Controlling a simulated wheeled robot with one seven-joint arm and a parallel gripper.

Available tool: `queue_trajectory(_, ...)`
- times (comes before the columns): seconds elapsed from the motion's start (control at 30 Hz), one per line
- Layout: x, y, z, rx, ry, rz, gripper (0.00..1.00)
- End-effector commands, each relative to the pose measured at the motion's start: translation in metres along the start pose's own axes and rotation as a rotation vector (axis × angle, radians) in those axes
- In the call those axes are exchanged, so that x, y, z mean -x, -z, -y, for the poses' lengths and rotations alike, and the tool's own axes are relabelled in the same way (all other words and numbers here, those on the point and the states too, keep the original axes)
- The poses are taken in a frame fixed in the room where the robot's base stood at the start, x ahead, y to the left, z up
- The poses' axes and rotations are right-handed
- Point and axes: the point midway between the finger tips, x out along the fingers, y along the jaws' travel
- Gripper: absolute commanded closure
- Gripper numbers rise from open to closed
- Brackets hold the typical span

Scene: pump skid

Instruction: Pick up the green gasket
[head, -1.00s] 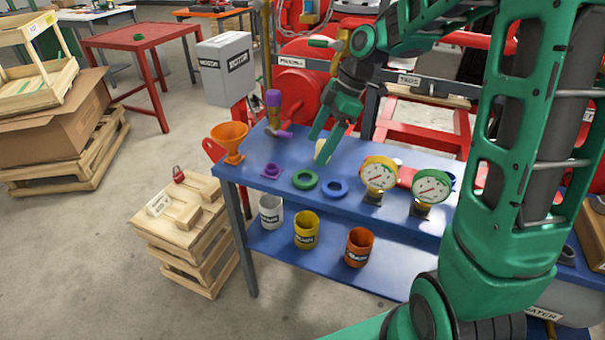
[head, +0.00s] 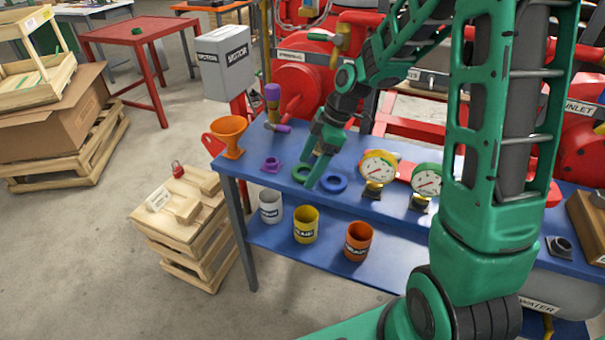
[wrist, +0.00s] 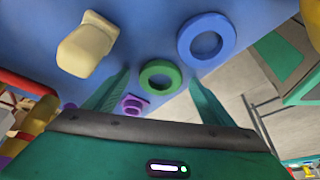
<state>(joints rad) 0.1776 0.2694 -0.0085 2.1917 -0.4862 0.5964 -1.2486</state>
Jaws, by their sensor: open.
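The green gasket (head: 301,173) is a flat ring lying on the blue bench top, partly hidden behind my gripper in the head view. In the wrist view the green gasket (wrist: 160,76) lies ahead, between the lines of my two fingers. My gripper (head: 312,172) is open and empty, pointing down over the bench by the gasket. Its fingers (wrist: 160,85) show left and right of the gasket in the wrist view; I cannot tell the exact height left between them and the bench.
A blue ring (wrist: 206,40) lies close beside the gasket. A cream block (wrist: 87,45) and a purple flanged part (wrist: 133,104) are also near. Two gauges (head: 379,168) stand to the right, an orange funnel (head: 229,136) to the left. Cups (head: 305,224) stand on the lower shelf.

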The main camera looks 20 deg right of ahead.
Motion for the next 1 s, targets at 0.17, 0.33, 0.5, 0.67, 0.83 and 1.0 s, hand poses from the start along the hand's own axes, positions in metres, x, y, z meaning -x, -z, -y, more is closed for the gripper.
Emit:
queue_trajectory(0.17, 0.000, 0.000, 0.000, 0.000, 0.000, 0.000, 0.35)
queue_trajectory(0.33, 0.000, 0.000, 0.000, 0.000, 0.000, 0.000, 0.67)
queue_trajectory(0.5, 0.001, 0.000, 0.000, 0.000, 0.000, 0.000, 0.67)
queue_trajectory(0.67, 0.003, 0.001, 0.000, 0.001, 0.000, 0.000, 0.67)
queue_trajectory(0.83, 0.015, 0.006, -0.001, 0.003, -0.003, -0.001, 0.67)
queue_trajectory(1.0, 0.042, 0.020, 0.001, 0.005, -0.004, -0.001, 0.67)
